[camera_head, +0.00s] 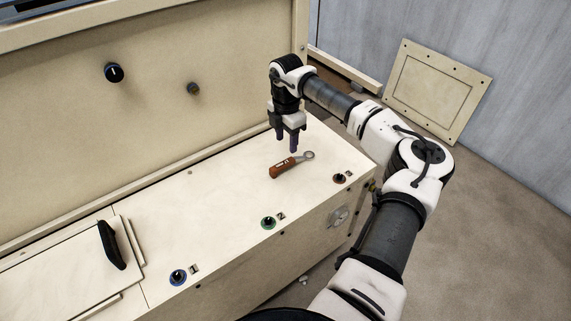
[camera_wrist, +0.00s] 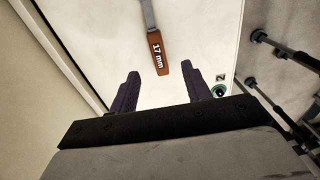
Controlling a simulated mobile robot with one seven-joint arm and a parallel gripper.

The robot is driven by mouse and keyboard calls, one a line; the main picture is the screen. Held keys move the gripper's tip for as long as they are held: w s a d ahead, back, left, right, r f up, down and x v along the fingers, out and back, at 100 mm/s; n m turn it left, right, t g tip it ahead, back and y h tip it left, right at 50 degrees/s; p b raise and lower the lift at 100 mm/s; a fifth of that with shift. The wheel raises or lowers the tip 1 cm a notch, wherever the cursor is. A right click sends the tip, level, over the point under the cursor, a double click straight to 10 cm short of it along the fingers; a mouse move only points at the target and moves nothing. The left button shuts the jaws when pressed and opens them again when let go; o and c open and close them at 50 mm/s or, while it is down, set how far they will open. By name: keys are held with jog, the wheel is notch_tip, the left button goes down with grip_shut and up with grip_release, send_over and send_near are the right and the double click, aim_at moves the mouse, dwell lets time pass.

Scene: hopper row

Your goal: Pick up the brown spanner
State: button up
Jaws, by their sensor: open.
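The brown spanner (camera_head: 285,168) lies flat on the cream top of the cabinet, its brown handle toward the lower left and its grey ring end toward the upper right. In the wrist view the spanner (camera_wrist: 157,54) shows its handle marked "17 mm", with the grey shank running out of the top edge. My gripper (camera_head: 288,148) points down above the cabinet top, just behind the spanner in the head view. In the wrist view my gripper (camera_wrist: 160,82) has its two dark fingers apart with nothing between the tips; the handle's end lies beyond them, roughly midway.
The cabinet top (camera_head: 220,195) is clear around the spanner. A black handle (camera_head: 112,244) stands up at left. A tall cream panel (camera_head: 150,110) rises behind.

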aim_at(286, 162)
jog(key=f, duration=0.3)
jog(key=f+p, duration=0.1)
jog(key=f, duration=0.4)
jog(key=shift+w+a+f+p, duration=0.1)
jog(key=shift+w+f+p, duration=0.15)
jog(key=shift+f+p, duration=0.15)
jog(key=shift+c, duration=0.5)
grip_shut()
